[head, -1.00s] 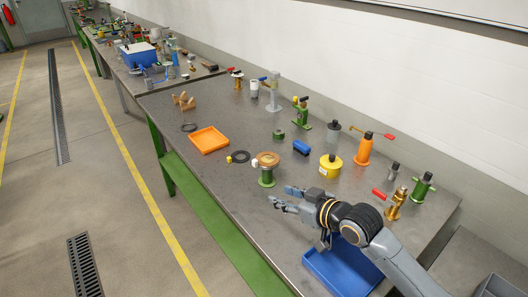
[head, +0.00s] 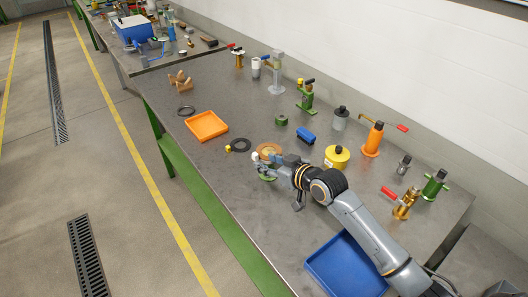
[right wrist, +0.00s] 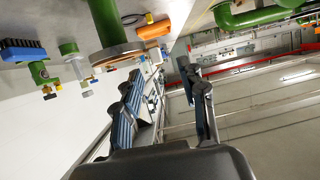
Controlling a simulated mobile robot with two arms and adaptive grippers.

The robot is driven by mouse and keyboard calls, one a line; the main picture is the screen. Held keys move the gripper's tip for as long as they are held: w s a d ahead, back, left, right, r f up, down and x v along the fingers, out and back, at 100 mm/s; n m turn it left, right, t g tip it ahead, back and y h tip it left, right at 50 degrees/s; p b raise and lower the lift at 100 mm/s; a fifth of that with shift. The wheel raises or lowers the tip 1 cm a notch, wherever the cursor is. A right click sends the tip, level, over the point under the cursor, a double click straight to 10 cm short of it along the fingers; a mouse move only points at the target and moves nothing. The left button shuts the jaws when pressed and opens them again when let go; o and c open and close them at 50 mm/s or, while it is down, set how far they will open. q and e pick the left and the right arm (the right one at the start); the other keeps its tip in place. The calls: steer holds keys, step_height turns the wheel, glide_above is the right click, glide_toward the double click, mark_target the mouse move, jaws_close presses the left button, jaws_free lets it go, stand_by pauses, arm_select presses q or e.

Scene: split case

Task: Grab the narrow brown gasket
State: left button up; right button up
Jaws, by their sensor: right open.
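A flat brown ring-like disc (head: 268,150), which I take for the brown gasket, lies on top of a green stand (head: 266,178). In the right wrist view, which looks upside down, the brown disc (right wrist: 118,54) shows at the end of the thick green stand (right wrist: 105,22), up and left of the fingers. My right gripper (head: 267,163) is open, with its fingers at the near side of the disc, partly hiding the stand. In the wrist view my right gripper (right wrist: 162,74) has nothing between its fingers. I cannot tell whether it touches the disc. My left gripper is not in view.
A black ring (head: 240,145) and a small yellow piece (head: 228,149) lie left of the stand. An orange tray (head: 207,126) and a blue tray (head: 345,268) lie on the grey bench.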

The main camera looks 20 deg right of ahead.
mark_target(257, 156)
steer(key=shift+w+a+f+p, duration=0.15)
steer(key=shift+w+p, duration=0.1)
steer(key=shift+w, duration=0.2)
steer(key=shift+w+a+r+p, duration=0.1)
steer(key=shift+w+p, duration=0.1)
steer(key=shift+w, duration=0.2)
steer(key=x, duration=0.3)
steer(key=shift+w+d+f+p, duration=0.1)
steer(key=shift+d+p, duration=0.05)
steer(key=shift+p, duration=0.15)
steer(key=shift+w+f, duration=0.15)
steer(key=shift+w, duration=0.1)
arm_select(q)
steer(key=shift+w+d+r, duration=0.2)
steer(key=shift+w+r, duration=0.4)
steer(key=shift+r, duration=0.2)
arm_select(e)
jaws_close()
